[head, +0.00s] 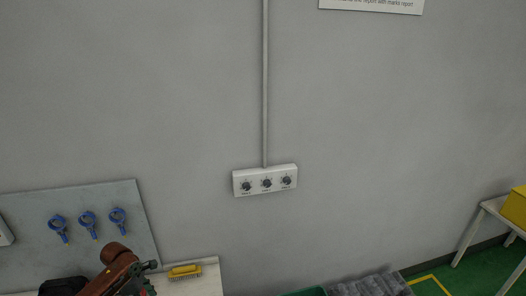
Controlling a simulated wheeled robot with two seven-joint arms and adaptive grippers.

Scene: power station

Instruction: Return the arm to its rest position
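A white control box (265,181) with three dark round knobs is fixed to the grey wall near the middle. A thin grey conduit (265,80) runs straight up from it.
A grey panel (140,215) with three blue clamp-like items (88,224) is at lower left. A white table (488,208) with a yellow box (515,207) stands right.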

